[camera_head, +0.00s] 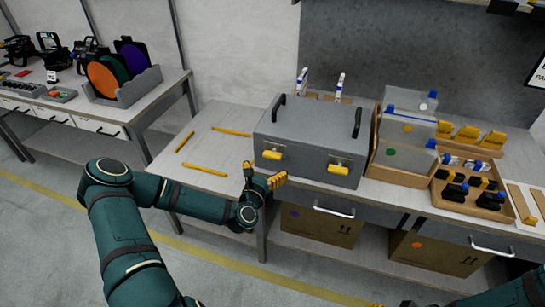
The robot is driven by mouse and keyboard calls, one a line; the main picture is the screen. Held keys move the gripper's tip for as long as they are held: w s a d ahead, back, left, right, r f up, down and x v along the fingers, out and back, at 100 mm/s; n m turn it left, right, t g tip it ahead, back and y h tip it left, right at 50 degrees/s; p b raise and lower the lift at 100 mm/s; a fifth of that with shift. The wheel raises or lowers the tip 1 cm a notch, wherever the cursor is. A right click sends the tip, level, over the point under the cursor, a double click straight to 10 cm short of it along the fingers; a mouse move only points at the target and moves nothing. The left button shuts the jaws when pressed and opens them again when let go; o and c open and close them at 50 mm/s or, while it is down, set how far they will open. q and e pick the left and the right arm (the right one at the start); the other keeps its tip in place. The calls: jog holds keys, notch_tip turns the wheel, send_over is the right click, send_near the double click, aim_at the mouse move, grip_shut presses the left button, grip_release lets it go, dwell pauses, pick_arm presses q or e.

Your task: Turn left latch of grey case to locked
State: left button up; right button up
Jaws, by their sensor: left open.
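The grey case (310,122) stands closed on the workbench, with two dark handles on top. Its left latch (272,154) is a yellow tab on the front face, lying roughly level. Its right latch (338,168) is a similar yellow tab further right, also roughly level. My left gripper (264,177) is open just in front of and below the left latch, with its fingers near the case's lower front edge. I cannot tell whether it touches the case. Part of my right arm (508,296) shows at the lower right; its gripper is out of view.
Yellow sticks (205,170) lie on the bare bench left of the case. A wooden holder with clear panels (410,115) stands close to the case's right side. A wooden tray (470,190) is further right. Cardboard boxes (320,225) sit under the bench.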

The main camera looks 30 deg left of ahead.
aim_at(272, 156)
pick_arm(q)
jog(key=x, duration=0.6)
jog(key=shift+w, duration=0.2)
jog(key=c, duration=1.2)
